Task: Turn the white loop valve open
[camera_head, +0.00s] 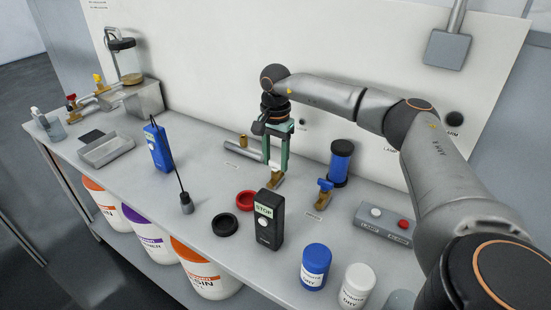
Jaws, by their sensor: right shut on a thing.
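My right gripper (276,165), with green fingers, comes down from above at the middle of the bench. It is shut on the small white handle of a brass valve (275,181). The fingers hide most of the handle, so I cannot tell how far it is turned. The valve's brass body shows just below the fingertips, close to a grey pipe (241,149). My left gripper is not in view.
A blue-handled valve (325,187) and blue cylinder (341,162) stand right of the gripper. In front are a black STOP box (268,222), a red ring (246,199) and a black ring (225,225). A button box (385,225) sits right. Blue (315,267) and white (357,286) jars stand near the front edge.

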